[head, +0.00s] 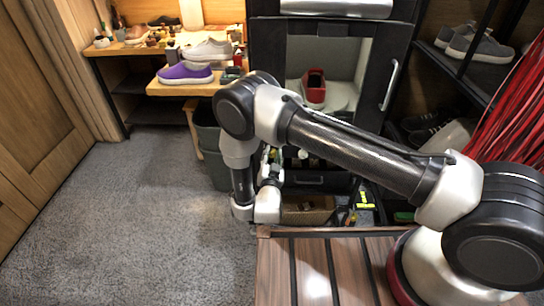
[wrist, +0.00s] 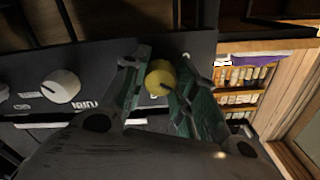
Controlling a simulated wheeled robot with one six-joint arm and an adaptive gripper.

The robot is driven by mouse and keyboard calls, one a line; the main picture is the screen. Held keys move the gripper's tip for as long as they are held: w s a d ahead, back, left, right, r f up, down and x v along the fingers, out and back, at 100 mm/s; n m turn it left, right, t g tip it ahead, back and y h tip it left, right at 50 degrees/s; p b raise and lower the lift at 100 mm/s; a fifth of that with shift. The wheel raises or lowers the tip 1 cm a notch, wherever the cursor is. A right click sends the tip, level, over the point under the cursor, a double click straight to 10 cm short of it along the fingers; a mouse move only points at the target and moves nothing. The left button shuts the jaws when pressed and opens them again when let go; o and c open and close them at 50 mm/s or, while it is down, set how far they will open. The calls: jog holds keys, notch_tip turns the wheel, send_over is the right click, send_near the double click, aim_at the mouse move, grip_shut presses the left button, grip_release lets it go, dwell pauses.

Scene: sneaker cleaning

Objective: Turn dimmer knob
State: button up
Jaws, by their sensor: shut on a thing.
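In the wrist view, a round yellow dimmer knob (wrist: 161,78) with a dark pointer line sits on a dark control panel (wrist: 100,68). My gripper (wrist: 160,82) has its greenish fingers on either side of the yellow knob and is shut on it. A white knob (wrist: 61,86) with a dark pointer line sits further left on the same panel, apart from my gripper. In the head view, my arm reaches down in front of the black cabinet (head: 265,50), and the knob and my fingertips are hidden or too small to tell.
A red shoe (head: 314,88) stands inside the lit cabinet compartment. A purple shoe (head: 186,73) and a white shoe (head: 208,50) rest on the wooden bench at the left. A grey bin (head: 212,150) stands below. The carpet (head: 130,220) at the left is clear.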

jog(key=m, duration=0.5)
jog(key=shift+f+m, duration=0.1)
jog(key=shift+m, duration=0.3)
dwell(0.4)
jog(key=o, duration=1)
jog(key=s, duration=0.7)
jog(key=shift+s+a, duration=0.15)
jog(key=shift+s, duration=0.15)
